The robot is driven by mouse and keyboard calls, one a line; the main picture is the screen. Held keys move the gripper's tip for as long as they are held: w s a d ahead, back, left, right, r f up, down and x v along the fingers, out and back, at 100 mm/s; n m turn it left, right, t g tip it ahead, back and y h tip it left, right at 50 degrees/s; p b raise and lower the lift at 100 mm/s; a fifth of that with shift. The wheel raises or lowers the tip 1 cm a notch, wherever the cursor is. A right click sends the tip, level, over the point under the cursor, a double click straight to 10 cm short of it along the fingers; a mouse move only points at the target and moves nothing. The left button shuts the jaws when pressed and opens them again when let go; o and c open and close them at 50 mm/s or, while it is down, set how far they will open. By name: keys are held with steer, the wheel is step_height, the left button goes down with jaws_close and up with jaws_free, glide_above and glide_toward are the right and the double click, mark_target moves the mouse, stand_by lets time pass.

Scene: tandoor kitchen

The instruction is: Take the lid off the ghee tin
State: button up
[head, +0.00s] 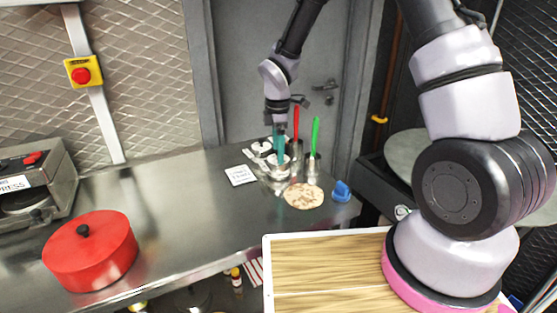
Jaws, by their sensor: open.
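Several small steel containers stand close together at the far right end of the steel counter. One steel container (277,172) is right under my gripper, with a pale round top partly hidden by the fingers. Another with a pale top (261,147) is just behind and to the left. No label is readable, so I cannot tell for sure which is the ghee tin. My gripper (280,157) points down with teal fingers, open, at or just above the nearer container's top. Whether the fingers touch the lid cannot be told.
Steel holders with a red-handled tool (296,122) and a green-handled tool (315,133) stand close on the right. A flatbread (304,196), a blue object (341,191) and a white card (240,175) lie nearby. A red lidded pot (90,255) is far left; mid-counter is clear.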

steer(key=shift+f, duration=0.75)
steer(key=c, duration=1)
